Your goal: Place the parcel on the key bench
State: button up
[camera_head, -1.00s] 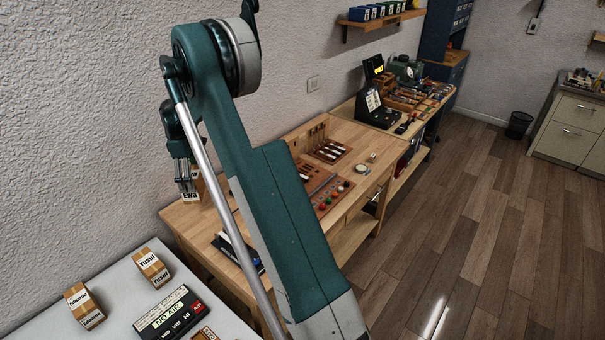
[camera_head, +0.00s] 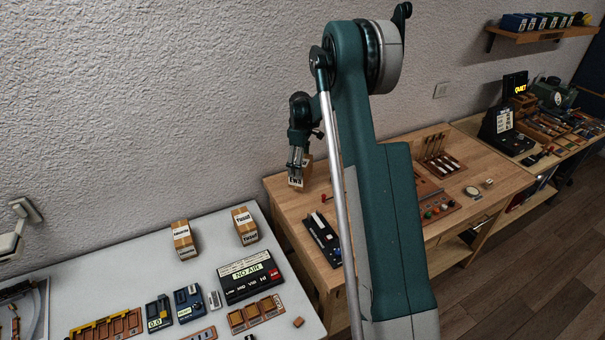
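A small tan parcel with a white label, apparently reading "Ewa" (camera_head: 296,183), shows at the back left corner of the wooden bench (camera_head: 286,206), close to the wall. My gripper (camera_head: 296,171) points down, its fingers overlapping the parcel's upper part. The fingers are small and dark here, so I cannot tell whether they grip the parcel or only stand in front of it. The parcel looks upright, at or just above the bench top. My arm hides the middle of the wooden bench. Two other labelled parcels, the left one (camera_head: 183,239) and "Yusuf" (camera_head: 245,226), stand on the white table.
The white table (camera_head: 120,262) holds a "NO AIR" box (camera_head: 249,277), small meters and wooden trays. On the wooden bench are a dark tool tray (camera_head: 322,239), a red-handled tool (camera_head: 325,198) and a tool rack (camera_head: 440,158). A further workbench stands at right; floor is clear at lower right.

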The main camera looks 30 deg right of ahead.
jog(key=shift+f, duration=0.5)
jog(key=shift+f, duration=0.1)
jog(key=shift+f, duration=1.8)
jog(key=shift+f, duration=0.15)
jog(key=o, duration=1)
jog(key=shift+o, duration=0.2)
notch_tip(320, 180, up, 12)
jog(key=shift+r, duration=0.15)
